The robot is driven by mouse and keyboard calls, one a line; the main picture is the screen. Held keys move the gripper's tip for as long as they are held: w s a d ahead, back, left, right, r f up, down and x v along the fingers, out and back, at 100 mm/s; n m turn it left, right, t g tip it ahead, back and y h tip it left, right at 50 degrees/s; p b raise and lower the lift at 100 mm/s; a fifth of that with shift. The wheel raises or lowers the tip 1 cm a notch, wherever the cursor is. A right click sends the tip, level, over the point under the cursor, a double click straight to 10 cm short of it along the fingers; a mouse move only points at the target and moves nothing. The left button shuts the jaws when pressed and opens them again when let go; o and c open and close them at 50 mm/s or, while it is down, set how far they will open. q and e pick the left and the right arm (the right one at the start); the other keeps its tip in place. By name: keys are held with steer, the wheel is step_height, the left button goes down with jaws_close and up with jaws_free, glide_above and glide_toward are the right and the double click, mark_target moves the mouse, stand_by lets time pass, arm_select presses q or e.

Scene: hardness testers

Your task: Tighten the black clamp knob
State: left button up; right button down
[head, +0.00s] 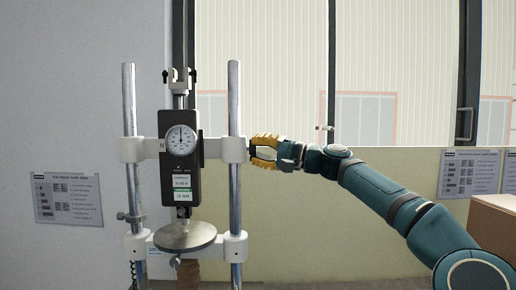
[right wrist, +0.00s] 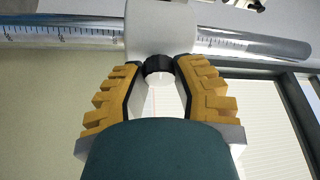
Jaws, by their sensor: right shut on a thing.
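The black clamp knob (right wrist: 159,64) shows between my right gripper's fingertips in the right wrist view, on the white clamp block (right wrist: 160,28). In the head view this clamp block (head: 235,150) sits around the right steel post (head: 235,100). My right gripper (head: 254,150) reaches in from the right, with its yellow fingers shut on the knob. The fingers hide most of the knob in the head view. My left gripper is in neither view.
The tester's black gauge body with round dial (head: 181,140) hangs between two posts, above a round metal plate (head: 185,236). A cardboard box (head: 494,226) stands at the right edge. Wall signs (head: 68,199) hang behind. The space below my right arm looks clear.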

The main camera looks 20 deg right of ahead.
steer(key=shift+r, duration=0.1)
steer(key=c, duration=0.7)
jaws_free()
steer(key=shift+o, duration=0.2)
steer(key=v, duration=1.2)
steer(key=shift+w, duration=0.1)
